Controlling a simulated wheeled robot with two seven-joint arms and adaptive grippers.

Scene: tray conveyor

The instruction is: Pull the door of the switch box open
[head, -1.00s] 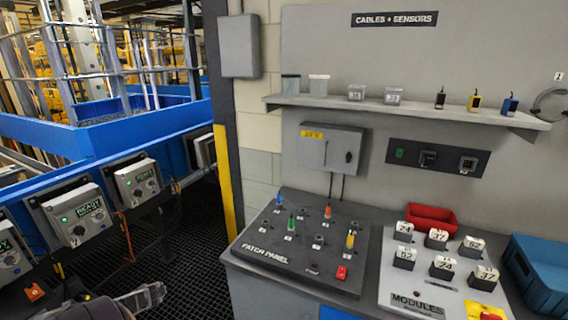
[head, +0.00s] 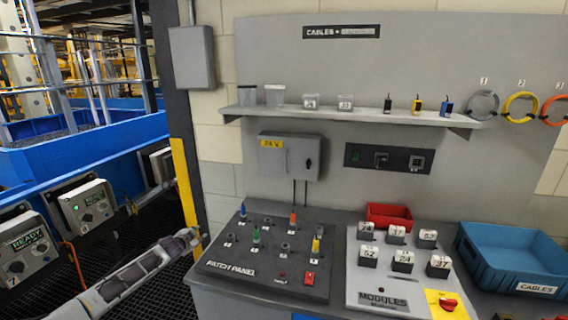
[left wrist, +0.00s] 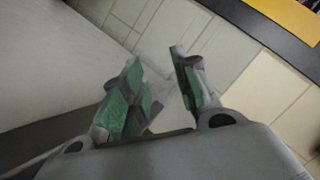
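The switch box (head: 289,157) is a grey box on the wall panel, left of centre in the head view. It has a yellow label at its upper left and a small dark handle (head: 308,163) on the right of its front. Its door looks shut. My left gripper (head: 192,239) is at the left of the patch panel, below and left of the box and well apart from it. In the left wrist view its green-padded fingers (left wrist: 157,65) are apart with nothing between them. The box cannot be made out there. My right gripper is not in view.
The patch panel (head: 225,268) with coloured plugs stands below the box. A shelf (head: 360,116) runs above it. A black switch strip (head: 389,158) is to its right. A dark post with a yellow guard (head: 184,185) stands at the left. The space before the box is clear.

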